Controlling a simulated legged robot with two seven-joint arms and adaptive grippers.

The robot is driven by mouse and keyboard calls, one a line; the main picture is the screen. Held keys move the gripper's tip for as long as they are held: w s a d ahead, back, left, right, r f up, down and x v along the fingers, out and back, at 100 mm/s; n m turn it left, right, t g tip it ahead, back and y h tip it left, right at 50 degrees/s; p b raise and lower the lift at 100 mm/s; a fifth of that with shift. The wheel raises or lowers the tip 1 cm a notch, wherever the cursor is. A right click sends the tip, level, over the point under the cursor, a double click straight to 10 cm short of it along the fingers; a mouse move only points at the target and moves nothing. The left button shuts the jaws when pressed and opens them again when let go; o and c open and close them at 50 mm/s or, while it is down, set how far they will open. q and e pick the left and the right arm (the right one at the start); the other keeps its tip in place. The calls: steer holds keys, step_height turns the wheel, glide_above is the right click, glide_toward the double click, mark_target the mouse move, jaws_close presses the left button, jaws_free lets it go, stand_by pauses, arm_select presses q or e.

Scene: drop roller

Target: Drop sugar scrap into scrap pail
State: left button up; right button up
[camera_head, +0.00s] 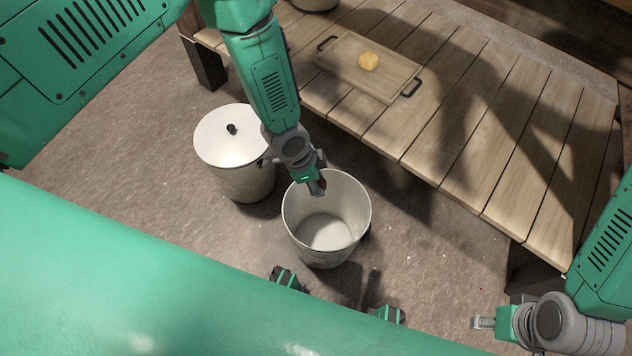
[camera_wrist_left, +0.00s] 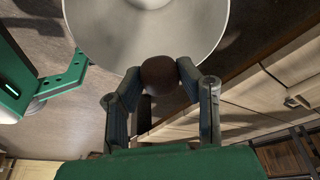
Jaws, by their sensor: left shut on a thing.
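My left gripper (camera_head: 318,188) hangs over the open scrap pail (camera_head: 357,205), near its far rim in the head view. In the left wrist view my left gripper (camera_wrist_left: 162,76) is shut on a dark brown, rounded lump, which I take as the sugar scrap (camera_wrist_left: 162,80). The lump is mostly hidden in the head view. The pail (camera_wrist_left: 95,25) is pale, upright and looks empty inside. My right gripper (camera_head: 482,322) is at the lower right, away from the pail; its finger gap is unclear.
A pale lidded bin (camera_head: 232,140) with a black knob stands just left of the pail. A slatted wooden table (camera_head: 470,130) is behind, with a wooden tray (camera_head: 340,55) bearing a yellow round thing (camera_head: 368,61). Floor right of the pail is mostly clear.

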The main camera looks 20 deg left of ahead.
arm_select(q)
steer(key=b+x, duration=0.2)
steer(key=x, duration=0.1)
steer(key=a+b+x, duration=0.1)
steer(key=b+x, duration=0.1)
steer(key=shift+s+f, duration=0.25)
steer(key=shift+s, duration=0.05)
steer(key=o, duration=1)
steer(key=shift+d, duration=0.1)
steer(key=shift+o, duration=0.4)
steer(key=shift+d+r, duration=0.1)
steer(key=shift+d, duration=0.3)
steer(key=v, duration=1.1)
steer(key=shift+w+d+r, duration=0.1)
steer(key=shift+d, duration=0.15)
steer(key=shift+a+r, duration=0.3)
steer(key=shift+r, duration=0.1)
arm_select(e)
steer(key=f, duration=0.2)
steer(key=d+f, duration=0.1)
steer(key=f, duration=0.2)
steer(key=shift+s, duration=0.1)
